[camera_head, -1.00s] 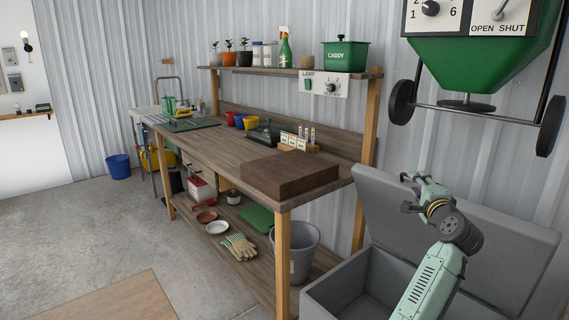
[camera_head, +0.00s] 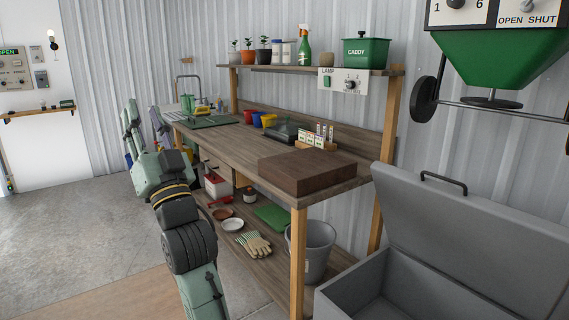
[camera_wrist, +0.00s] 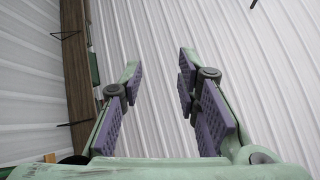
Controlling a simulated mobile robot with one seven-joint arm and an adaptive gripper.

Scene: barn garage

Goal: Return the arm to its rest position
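My gripper (camera_head: 143,112) is raised at the left of the head view, left of the workbench's far end, with its fingers pointing up. My green arm comes up from the bottom edge of that view. In the wrist view my gripper (camera_wrist: 160,72) is open, with its two purple-padded fingers apart. Nothing is between them; only the corrugated wall (camera_wrist: 160,30) shows behind.
The wooden workbench (camera_head: 225,150) runs along the wall, with a dark block (camera_head: 305,172) at its near end. A grey chest (camera_head: 345,300) stands open at right. A green hopper (camera_head: 495,50) hangs above. Concrete floor (camera_head: 60,230) at left is clear.

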